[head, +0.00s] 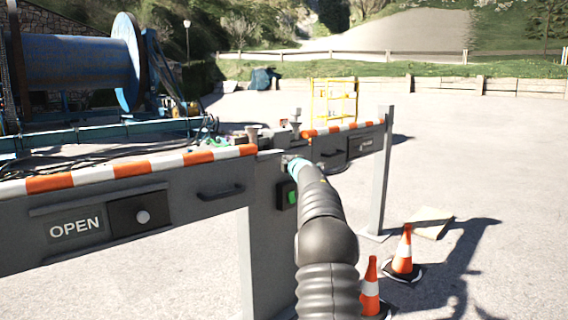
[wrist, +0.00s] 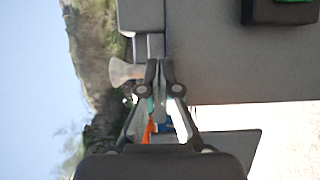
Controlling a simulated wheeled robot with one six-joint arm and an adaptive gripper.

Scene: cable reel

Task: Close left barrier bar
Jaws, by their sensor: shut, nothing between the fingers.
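The left barrier bar (head: 150,200) crosses the left of the head view. It is grey with an orange-and-white striped top, an OPEN sign, a round knob (head: 142,216) and a dark handle (head: 221,192). Its right end meets the grey centre post (head: 264,235). My gripper (wrist: 158,68) is shut and empty, with its tips close to the post's top edge and a pale flared peg (wrist: 124,71) in the wrist view. I cannot tell whether they touch. In the head view my arm hides most of the gripper.
A box with a green button (head: 287,195) is on the post. A second striped bar (head: 340,148) runs right to another post (head: 381,175). A blue cable reel (head: 75,62) stands behind. Open paving is at right.

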